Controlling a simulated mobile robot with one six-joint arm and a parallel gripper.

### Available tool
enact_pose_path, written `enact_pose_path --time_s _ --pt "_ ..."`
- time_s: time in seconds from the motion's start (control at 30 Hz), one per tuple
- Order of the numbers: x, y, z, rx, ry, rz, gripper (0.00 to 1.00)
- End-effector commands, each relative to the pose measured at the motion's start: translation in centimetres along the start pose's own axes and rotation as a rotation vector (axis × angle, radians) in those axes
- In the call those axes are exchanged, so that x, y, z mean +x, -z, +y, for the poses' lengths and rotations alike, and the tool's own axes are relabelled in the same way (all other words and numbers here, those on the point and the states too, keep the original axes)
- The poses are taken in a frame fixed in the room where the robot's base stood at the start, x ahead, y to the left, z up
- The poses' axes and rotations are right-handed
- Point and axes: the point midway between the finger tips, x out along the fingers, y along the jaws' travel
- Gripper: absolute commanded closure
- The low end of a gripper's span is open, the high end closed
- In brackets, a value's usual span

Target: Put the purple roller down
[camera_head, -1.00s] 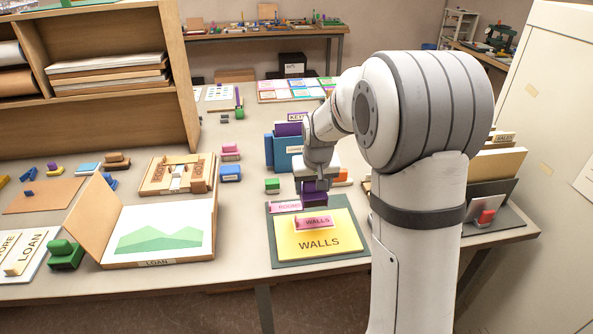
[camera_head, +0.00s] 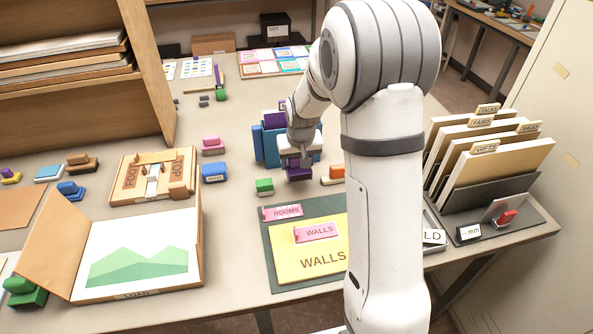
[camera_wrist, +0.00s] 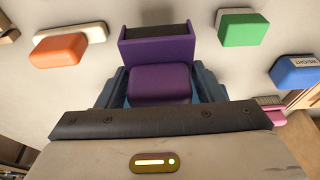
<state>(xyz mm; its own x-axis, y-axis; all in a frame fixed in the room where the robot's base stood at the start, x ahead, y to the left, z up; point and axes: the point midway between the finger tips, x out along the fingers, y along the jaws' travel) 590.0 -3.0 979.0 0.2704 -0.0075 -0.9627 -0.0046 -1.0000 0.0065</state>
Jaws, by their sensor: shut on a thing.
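The purple roller (camera_head: 299,174) is in my gripper, between the green block (camera_head: 264,187) and the orange-topped white block (camera_head: 333,174) and behind the dark green mat. In the wrist view the purple roller (camera_wrist: 158,48) has a rounded purple handle and a dark strip along its far edge. My gripper (camera_wrist: 162,88) is shut on the handle, with a blue-grey finger on each side. The roller is at or just above the table top; I cannot tell whether it touches.
A blue holder (camera_head: 268,147) stands close behind my gripper. A blue block (camera_head: 215,173) and a pink block (camera_head: 213,146) stand left. Upright folders (camera_head: 480,165) stand right.

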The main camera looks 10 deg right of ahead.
Motion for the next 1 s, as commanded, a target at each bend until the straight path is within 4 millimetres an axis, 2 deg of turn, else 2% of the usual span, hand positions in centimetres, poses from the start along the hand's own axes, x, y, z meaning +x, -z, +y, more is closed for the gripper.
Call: enact_pose_path --time_s 0.3,0.73,0.77,1.0 --pt "3.6 -1.1 -0.1 -0.002 0.000 -0.003 0.57" --pt "4.5 -1.2 -0.2 -0.002 0.001 0.002 0.57" --pt "4.4 -1.2 -0.2 -0.002 0.001 0.001 0.36" --pt "4.3 -1.2 -0.2 -0.003 0.001 0.001 0.17"
